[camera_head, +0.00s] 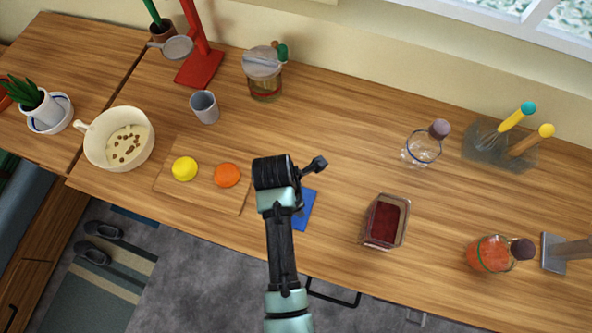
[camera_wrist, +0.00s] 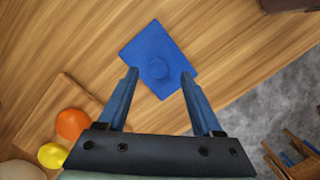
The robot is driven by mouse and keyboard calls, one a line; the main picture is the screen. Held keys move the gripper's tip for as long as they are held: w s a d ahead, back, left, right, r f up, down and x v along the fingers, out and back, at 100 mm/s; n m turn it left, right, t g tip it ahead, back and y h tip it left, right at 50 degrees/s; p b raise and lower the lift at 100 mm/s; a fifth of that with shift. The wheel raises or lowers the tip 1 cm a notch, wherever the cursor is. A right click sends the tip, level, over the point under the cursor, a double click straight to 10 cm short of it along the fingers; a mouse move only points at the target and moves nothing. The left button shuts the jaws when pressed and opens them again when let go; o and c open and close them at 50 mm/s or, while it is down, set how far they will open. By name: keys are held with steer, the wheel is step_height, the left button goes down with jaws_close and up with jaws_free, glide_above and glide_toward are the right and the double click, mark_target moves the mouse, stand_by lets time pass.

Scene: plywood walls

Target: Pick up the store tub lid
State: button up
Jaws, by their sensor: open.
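The store tub lid, a flat blue square with a round raised middle, lies on the wooden worktop in the wrist view (camera_wrist: 180,48). It also shows in the head view (camera_head: 304,216), partly hidden behind my arm. My gripper (camera_wrist: 159,76) is open and empty. Its two blue fingers appear on either side of the lid's near corner and round middle in the wrist view. Whether they touch the lid cannot be told. A clear rectangular tub with dark red contents (camera_head: 386,222) stands to the right of the lid.
A cutting board (camera_head: 208,199) with a yellow piece (camera_head: 184,168) and an orange piece (camera_head: 228,175) lies left of my arm. A glass bottle (camera_head: 421,148) and an orange-filled bottle (camera_head: 490,254) stand to the right. The worktop's front edge runs close by the lid.

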steer(key=shift+w+d+f, duration=0.1)
steer(key=shift+d+f, duration=0.05)
steer(key=shift+f, duration=1.15)
jaws_close()
